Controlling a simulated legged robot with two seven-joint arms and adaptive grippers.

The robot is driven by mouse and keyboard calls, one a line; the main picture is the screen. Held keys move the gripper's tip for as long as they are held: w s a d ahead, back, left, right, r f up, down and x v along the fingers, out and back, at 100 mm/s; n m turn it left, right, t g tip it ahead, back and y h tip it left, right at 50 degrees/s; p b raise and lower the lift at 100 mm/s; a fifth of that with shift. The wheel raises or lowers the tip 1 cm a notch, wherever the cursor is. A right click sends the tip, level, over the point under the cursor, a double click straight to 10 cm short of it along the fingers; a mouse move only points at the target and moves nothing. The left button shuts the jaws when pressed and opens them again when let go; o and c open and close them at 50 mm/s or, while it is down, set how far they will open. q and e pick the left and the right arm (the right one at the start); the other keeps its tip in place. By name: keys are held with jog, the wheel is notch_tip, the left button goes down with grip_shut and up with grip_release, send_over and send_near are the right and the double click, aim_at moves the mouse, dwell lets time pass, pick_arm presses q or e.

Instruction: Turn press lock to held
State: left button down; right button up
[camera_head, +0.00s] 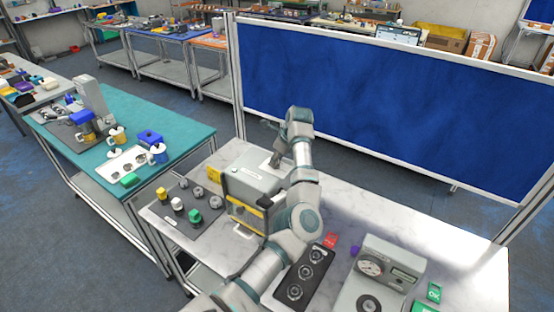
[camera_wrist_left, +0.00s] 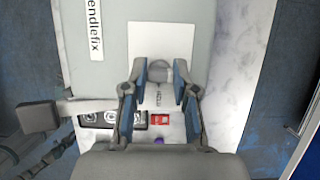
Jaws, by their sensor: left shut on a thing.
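The press (camera_head: 248,190) is a pale grey box with a yellow and black front panel, standing on the marbled table. Its top carries a white plate (camera_wrist_left: 158,40) and an "endlefix" label. The lock is a small grey rounded knob (camera_wrist_left: 159,73) on that plate, with small lettering below it in the left wrist view. My left gripper (camera_wrist_left: 160,70) is over the plate with one finger on each side of the knob, shut on it. In the head view my left gripper (camera_head: 274,160) is small above the press top and the knob cannot be made out. My right gripper is not in view.
A dark tray (camera_head: 190,212) with several small parts lies left of the press. A black tray (camera_head: 300,277) of round parts, a red card (camera_head: 330,241) and a grey gauge device (camera_head: 378,280) stand to the right. A blue partition (camera_head: 390,100) rises behind.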

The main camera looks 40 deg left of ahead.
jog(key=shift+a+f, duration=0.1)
